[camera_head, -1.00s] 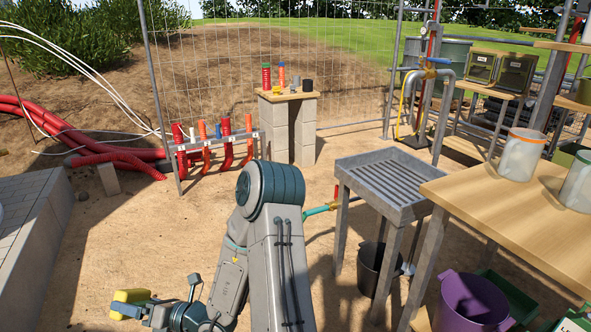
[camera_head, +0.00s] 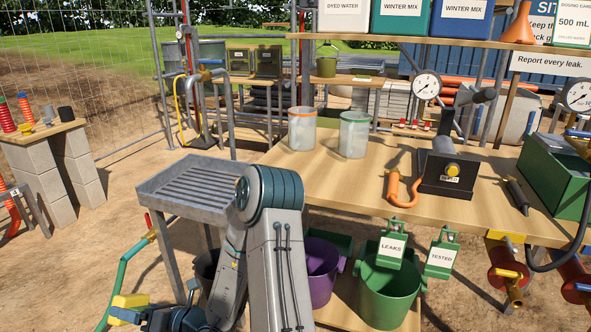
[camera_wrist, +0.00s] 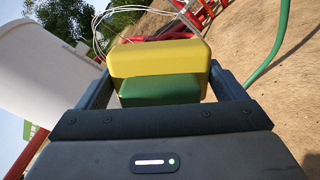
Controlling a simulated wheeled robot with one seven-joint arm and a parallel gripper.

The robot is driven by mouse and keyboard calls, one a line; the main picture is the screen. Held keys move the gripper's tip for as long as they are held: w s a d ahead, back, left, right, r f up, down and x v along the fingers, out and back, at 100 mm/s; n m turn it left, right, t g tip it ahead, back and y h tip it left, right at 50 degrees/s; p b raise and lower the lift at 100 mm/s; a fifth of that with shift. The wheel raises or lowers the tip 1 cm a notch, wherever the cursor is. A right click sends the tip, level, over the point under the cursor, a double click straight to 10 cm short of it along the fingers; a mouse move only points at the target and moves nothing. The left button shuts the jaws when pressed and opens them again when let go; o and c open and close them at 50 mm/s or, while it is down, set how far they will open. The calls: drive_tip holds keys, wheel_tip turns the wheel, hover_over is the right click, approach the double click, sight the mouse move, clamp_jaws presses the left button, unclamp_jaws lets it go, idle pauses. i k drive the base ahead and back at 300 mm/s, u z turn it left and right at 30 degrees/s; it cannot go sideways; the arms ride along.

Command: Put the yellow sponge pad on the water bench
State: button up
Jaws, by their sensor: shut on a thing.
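The yellow sponge pad (camera_head: 131,300), with a green layer on one face, is held by my gripper (camera_head: 118,314) at the lower left of the head view. In the wrist view the sponge (camera_wrist: 160,60) sits between both fingers of my gripper (camera_wrist: 162,88), which is shut on it. It is in the air, left of the benches. A wooden bench (camera_head: 330,180) with a pump and jars on it spans the right. A grey slatted metal stand (camera_head: 165,190) stands to its left. I cannot tell for certain which is the water bench.
Two clear jars (camera_head: 302,130) stand near the wooden bench's back left. An orange hose piece (camera_head: 402,192) and a black pump box (camera_head: 448,178) are farther right. The bench's front left is clear. A green hose (camera_head: 118,275) rises near my gripper. Buckets sit below.

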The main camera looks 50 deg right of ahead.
sight(312, 172)
drive_tip(key=z, duration=1.45)
